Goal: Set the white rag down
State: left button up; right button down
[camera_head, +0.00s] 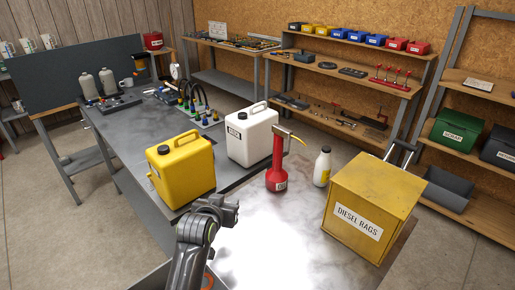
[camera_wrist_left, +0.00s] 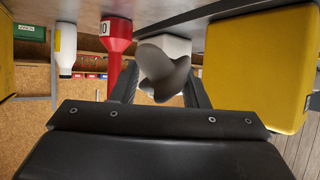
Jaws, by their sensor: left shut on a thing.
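My left gripper (camera_head: 222,207) is over the near part of the workbench, in front of the yellow and white canisters. In the left wrist view, which is upside down, my left gripper (camera_wrist_left: 163,88) is shut on the white rag (camera_wrist_left: 160,68), a crumpled greyish-white cloth between the two fingers. The rag cannot be made out clearly in the head view. The workbench top (camera_head: 300,215) below is pale and stained, with a strong bright glare in its middle. My right gripper is not in view.
A yellow canister (camera_head: 180,172), a white canister (camera_head: 250,138), a red oil can (camera_head: 276,172) and a white bottle (camera_head: 322,167) stand along the bench. A yellow box labelled DIESEL RAGS (camera_head: 372,205) stands at the right. The bench front between gripper and box is clear.

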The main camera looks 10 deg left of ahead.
pick_arm(q)
jog(key=r, duration=0.3)
jog(key=s+a+r+b, duration=0.1)
jog(key=r, duration=0.2)
jog(key=s+r, duration=0.1)
jog(key=r, duration=0.2)
jog(key=shift+s+a+r, duration=0.15)
jog(key=shift+s+r, duration=0.05)
jog(key=s+a+r+b, duration=0.1)
jog(key=s+r, duration=0.6)
jog(key=shift+a+r+n+y, duration=0.2)
jog(key=shift+r+n+y, duration=0.1)
jog(key=shift+n+y, duration=0.1)
jog(key=shift+s, duration=0.15)
